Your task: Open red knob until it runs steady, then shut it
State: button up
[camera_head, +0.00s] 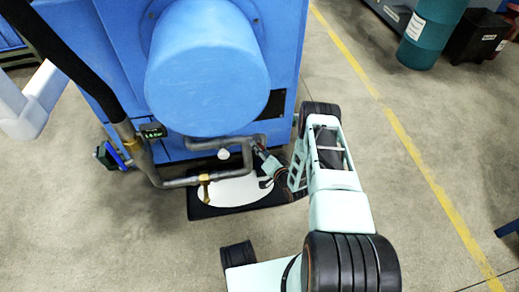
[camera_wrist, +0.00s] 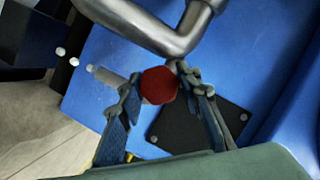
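In the wrist view a round dark red knob (camera_wrist: 159,86) sits below a bent grey metal pipe (camera_wrist: 150,25), close to the blue machine panel. My gripper's two fingers (camera_wrist: 158,80) stand on either side of the knob, and their tips appear to touch its left and right edges. In the head view my gripper (camera_head: 272,168) reaches in from the right to the pipework under the big blue drum. The red knob cannot be made out there; my gripper and the pipes cover that spot.
A blue machine (camera_head: 205,75) with pipes fills the left and middle. A pipe outlet with a brass fitting (camera_head: 205,180) hangs over a white round plate on a black base (camera_head: 240,207). Open concrete floor with a yellow line (camera_head: 420,155) lies to the right. A teal barrel (camera_head: 430,35) stands far off.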

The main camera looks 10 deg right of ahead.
jog(key=shift+o, duration=1.4)
notch_tip(320, 180, up, 10)
